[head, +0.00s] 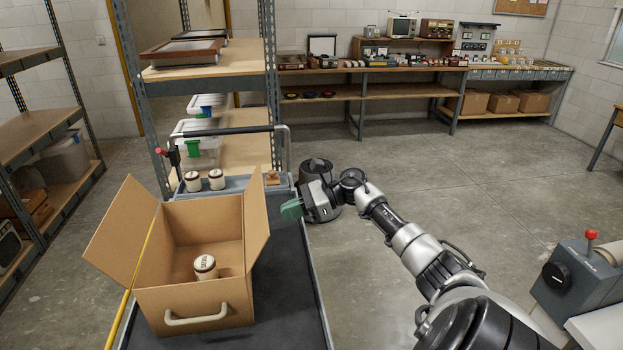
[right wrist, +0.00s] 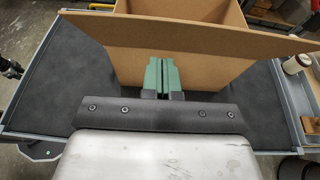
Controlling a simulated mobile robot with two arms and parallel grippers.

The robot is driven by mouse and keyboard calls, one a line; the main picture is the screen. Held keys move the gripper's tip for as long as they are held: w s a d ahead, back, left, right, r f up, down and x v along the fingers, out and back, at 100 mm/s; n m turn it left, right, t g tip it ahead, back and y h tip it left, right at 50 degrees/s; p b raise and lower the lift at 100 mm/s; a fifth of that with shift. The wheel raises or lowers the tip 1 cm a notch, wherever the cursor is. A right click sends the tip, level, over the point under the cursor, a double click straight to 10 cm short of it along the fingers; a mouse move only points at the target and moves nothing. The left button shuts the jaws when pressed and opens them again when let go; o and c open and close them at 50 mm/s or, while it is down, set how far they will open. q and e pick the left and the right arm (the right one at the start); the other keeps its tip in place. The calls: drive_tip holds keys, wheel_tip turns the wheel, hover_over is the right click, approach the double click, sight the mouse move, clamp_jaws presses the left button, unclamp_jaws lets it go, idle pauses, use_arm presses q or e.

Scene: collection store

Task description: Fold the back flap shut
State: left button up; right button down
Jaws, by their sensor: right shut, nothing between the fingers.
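An open cardboard box (head: 195,302) stands on a dark cart top (head: 290,290), with a handle on its front wall. Its left flap (head: 120,231) spreads outward and its right flap (head: 256,221) stands up. At the back I see the inner wall (head: 205,217); I cannot make out a separate back flap. A pale lidded jar (head: 205,268) is inside. My right gripper (head: 291,209), with green fingertips, is shut and empty, right of the box near its back. In the right wrist view its fingers (right wrist: 163,77) point at the box wall below a flap (right wrist: 185,38); contact is unclear. My left gripper is out of view.
Two similar jars (head: 216,180) stand in a grey tray (head: 238,187) behind the box. A black push bar (head: 225,131) rises at the cart's far end, before a shelf rack (head: 205,70). Open floor (head: 430,170) lies to the right.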

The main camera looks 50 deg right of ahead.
sight(264, 210)
use_arm(q)
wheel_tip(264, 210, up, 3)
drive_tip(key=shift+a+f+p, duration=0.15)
drive_tip(key=shift+p, duration=0.7)
use_arm(e)
drive_tip(key=shift+w+a+r, duration=0.9)
drive_tip(key=shift+w+a, duration=0.05)
drive_tip(key=shift+a, duration=0.2)
drive_tip(key=shift+r, duration=0.1)
